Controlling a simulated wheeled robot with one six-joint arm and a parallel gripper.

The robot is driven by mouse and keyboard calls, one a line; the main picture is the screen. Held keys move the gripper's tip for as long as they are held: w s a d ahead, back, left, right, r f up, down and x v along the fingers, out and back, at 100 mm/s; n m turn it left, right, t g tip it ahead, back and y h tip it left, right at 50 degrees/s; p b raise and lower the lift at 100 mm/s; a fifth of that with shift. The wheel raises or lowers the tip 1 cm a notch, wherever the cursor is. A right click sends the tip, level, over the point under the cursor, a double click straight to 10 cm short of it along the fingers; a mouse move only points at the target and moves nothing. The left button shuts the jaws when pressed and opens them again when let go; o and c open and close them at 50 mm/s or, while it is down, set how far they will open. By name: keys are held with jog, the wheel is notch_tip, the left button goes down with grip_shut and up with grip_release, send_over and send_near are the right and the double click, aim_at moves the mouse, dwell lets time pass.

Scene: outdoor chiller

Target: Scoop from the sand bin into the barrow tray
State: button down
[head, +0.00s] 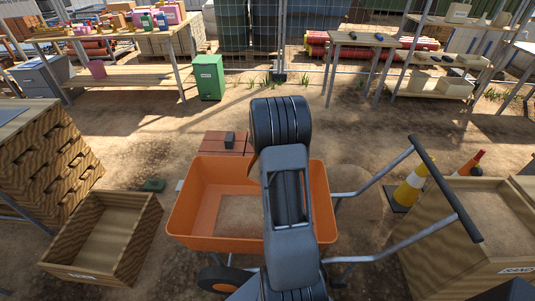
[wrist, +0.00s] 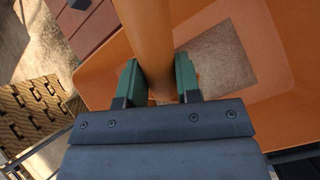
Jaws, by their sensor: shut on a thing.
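The orange barrow tray (head: 187,222) stands in the middle of the head view, with a pale sandy patch (head: 239,216) on its floor. The tray also fills much of the wrist view (wrist: 283,100), with the same patch (wrist: 218,58). The wooden sand bin (head: 440,250), labelled SAND, is at the lower right with sand (head: 488,211) inside. My gripper (wrist: 158,82) is shut on an orange rounded bar, seemingly the scoop's handle (wrist: 150,35), above the tray. The scoop's load cannot be seen.
An empty-looking wooden box (head: 108,238) stands left of the tray. The barrow's handles (head: 388,175) reach right toward the sand bin. A green box (head: 208,78) and worktables stand farther back, with open ground between.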

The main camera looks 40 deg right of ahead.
jog(key=shift+s+a+f+h+b, duration=0.15)
jog(key=shift+a+f+h+b, duration=0.3)
jog(key=shift+b, duration=2.05)
jog(key=b, duration=0.4)
jog(key=a+h+b, duration=0.1)
jog(key=b, duration=0.4)
jog(key=shift+s+a+f+t, duration=0.2)
jog(key=shift+a+f+t, duration=0.05)
jog(key=shift+f+t, duration=0.15)
jog(key=a+h+b, duration=0.1)
jog(key=b, duration=0.4)
jog(key=s+a+t+h+b, duration=0.1)
jog(key=a+b, duration=0.1)
jog(key=b, duration=0.4)
jog(key=shift+a+r+n+h, duration=0.2)
jog(key=shift+n+h, duration=0.15)
jog(key=shift+n, duration=0.05)
jog(key=a+h+b, duration=0.1)
jog(key=b, duration=0.2)
jog(key=shift+s+a+r, duration=0.1)
jog(key=shift+s+r, duration=0.05)
jog(key=shift+s+a+r+t+b, duration=0.1)
jog(key=shift+a+r+t+b, duration=0.15)
jog(key=shift+b, duration=0.6)
jog(key=shift+h, duration=0.3)
